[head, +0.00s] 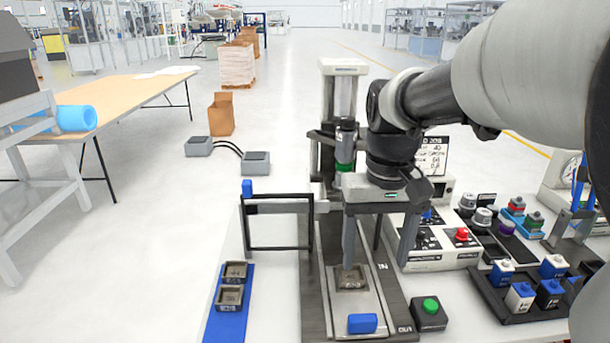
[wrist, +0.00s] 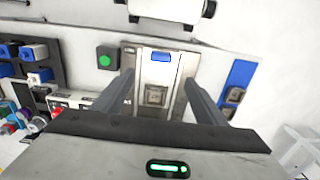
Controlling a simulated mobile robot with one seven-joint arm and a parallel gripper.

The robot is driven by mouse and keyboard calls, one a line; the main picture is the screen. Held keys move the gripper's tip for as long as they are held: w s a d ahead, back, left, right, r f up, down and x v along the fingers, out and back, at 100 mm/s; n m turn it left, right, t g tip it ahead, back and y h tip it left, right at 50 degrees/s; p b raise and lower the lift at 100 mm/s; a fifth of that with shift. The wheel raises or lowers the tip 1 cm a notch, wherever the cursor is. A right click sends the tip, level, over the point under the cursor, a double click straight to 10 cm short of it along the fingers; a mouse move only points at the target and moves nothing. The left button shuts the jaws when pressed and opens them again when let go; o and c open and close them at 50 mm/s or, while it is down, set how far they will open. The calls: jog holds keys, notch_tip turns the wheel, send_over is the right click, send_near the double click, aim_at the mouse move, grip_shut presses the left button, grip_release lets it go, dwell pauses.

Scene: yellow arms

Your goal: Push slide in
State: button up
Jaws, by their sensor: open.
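The slide (head: 335,297) is a light metal plate on a dark base (head: 314,310), with a blue handle (head: 362,323) at its near end. The handle lies near the front label, apparently OUT; the IN label is farther back. A small grey-brown block (head: 351,278) sits on the plate. My gripper (head: 376,264) is open and empty, pointing down above the slide, and one finger partly covers the block's far edge. In the wrist view, my gripper's fingers (wrist: 159,80) straddle the slide, with the handle (wrist: 161,57) beyond the block (wrist: 156,95). Fingertip contact cannot be told.
A dark bar frame (head: 280,248) stands left of the slide, and a green-button box (head: 430,312) stands close at its right. A blue strip (head: 226,325) with two blocks lies left. A control panel (head: 440,245) and a tray of blue-and-white pieces (head: 515,300) are at right.

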aim_at(363, 316)
notch_tip(363, 316, down, 18)
jog(key=b, duration=0.4)
jog(key=shift+w+a+r, duration=0.1)
jog(key=shift+a+r, duration=0.05)
jog(key=shift+c, duration=0.5)
jog(key=c, duration=1.4)
jog(key=shift+w, duration=0.15)
